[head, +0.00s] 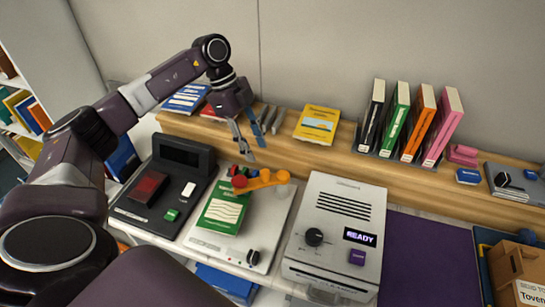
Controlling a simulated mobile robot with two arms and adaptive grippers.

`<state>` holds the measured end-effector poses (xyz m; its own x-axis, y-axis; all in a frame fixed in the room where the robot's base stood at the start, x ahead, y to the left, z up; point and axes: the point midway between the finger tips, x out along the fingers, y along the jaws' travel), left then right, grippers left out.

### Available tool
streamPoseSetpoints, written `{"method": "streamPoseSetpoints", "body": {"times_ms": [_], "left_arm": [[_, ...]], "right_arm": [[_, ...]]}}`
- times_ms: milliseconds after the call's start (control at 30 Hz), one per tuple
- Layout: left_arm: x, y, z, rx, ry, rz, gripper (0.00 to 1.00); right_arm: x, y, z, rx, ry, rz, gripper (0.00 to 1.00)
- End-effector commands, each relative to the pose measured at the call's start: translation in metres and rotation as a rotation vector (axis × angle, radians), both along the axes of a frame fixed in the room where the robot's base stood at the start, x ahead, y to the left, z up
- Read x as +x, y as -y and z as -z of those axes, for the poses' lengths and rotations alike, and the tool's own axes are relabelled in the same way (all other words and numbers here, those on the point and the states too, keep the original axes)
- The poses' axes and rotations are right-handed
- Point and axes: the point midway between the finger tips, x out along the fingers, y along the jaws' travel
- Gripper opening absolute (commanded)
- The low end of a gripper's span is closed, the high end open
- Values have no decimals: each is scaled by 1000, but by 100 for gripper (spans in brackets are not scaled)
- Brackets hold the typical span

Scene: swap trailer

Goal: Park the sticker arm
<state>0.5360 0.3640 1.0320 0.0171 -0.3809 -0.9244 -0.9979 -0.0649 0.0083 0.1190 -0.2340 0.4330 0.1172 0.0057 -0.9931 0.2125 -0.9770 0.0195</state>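The orange arm (262,180), which I take to be the sticker arm, runs over the top part of a green book (223,208) from a grey post at its right end. A red knob (239,181) sits at its left end. The book lies on a white unit (225,249) with a black dial. My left gripper (247,144) hangs above and behind the orange arm, fingers pointing down, apart from it. Its fingers are spread with nothing visible between them. My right gripper is not in view.
A dark device (133,212) with a red pad stands left of the unit. A white machine (334,225) reading READY stands right. Behind runs a wooden ledge (290,145) with several upright books (412,125). A purple mat (425,265) is bare; a cardboard box (515,265) is at far right.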

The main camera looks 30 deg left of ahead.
Motion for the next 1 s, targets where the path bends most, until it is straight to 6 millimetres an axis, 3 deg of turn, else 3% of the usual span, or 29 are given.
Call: {"method": "streamPoseSetpoints", "body": {"times_ms": [133,300,433,600,733,867,1000], "left_arm": [[-1,6,13,1,-6,1,36],[-1,17,39,-1,-5,2,36],[0,25,56,-1,-4,3,36],[1,29,69,-1,-1,2,36],[1,30,71,-1,0,1,36],[1,30,71,-1,0,1,36],[1,30,71,-1,0,1,23]], "right_arm": [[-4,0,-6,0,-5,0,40],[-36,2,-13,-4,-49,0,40],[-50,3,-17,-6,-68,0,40],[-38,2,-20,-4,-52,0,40],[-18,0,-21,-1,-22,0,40],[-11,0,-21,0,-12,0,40],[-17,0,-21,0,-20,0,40]]}}
